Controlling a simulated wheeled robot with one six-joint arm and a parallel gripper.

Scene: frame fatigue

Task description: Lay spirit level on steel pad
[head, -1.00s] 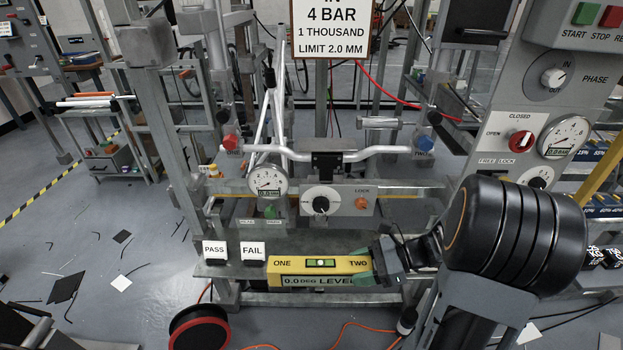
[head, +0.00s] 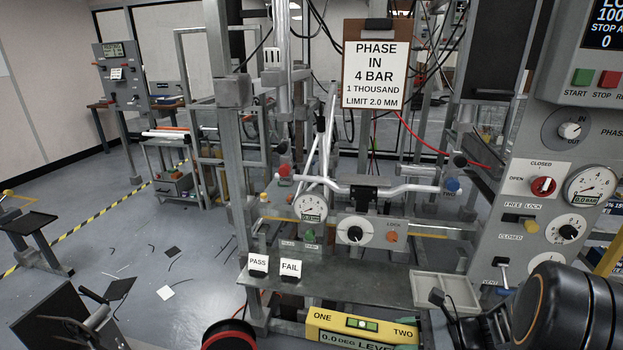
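The yellow spirit level (head: 361,325) lies across the bottom of the head view, in front of the grey steel bench. It shows ONE and TWO, a green vial and a 0.0 DEG readout. It looks nearly level, with its lower edge cut off. I cannot tell which surface is the steel pad.
PASS (head: 258,263) and FAIL (head: 291,269) cards stand on the shelf's left. A dial gauge (head: 310,208) and handlebar frame (head: 385,190) rise behind it. A control panel (head: 555,190) stands at right. The shelf's middle is mostly clear.

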